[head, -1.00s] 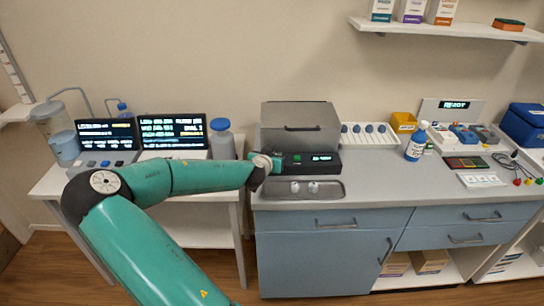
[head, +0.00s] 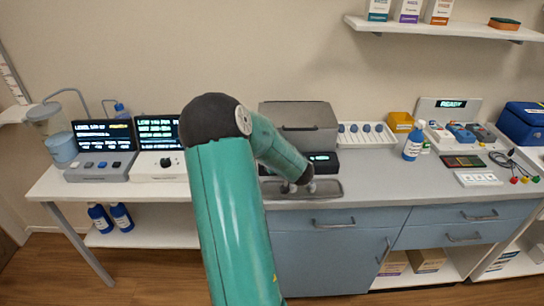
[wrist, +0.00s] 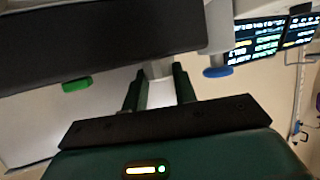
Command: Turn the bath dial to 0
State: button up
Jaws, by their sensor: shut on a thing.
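The bath is a grey lidded box (head: 300,115) at the back of the counter in the head view. Its black front panel (head: 325,168) has a small lit display (head: 319,157), too small to read. In the wrist view the panel (wrist: 100,40) crosses the top, with a green button (wrist: 76,85) at left. My gripper (wrist: 157,82) is shut on a pale grey knob (wrist: 158,70), apparently the bath dial, its fingers at either side. The dial's marks cannot be seen.
A metal tray (head: 328,188) lies just before the panel. Left is a table with two screened instruments (head: 104,134).

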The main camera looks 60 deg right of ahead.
jog(key=shift+n+t+y, duration=0.3)
jog(key=shift+n+y, duration=0.1)
jog(key=shift+y, duration=0.1)
jog(key=o, duration=0.7)
jog(key=v, duration=1.3)
jog(key=shift+s+a, duration=0.25)
jog(key=shift+s, duration=0.05)
jog(key=shift+r, duration=0.1)
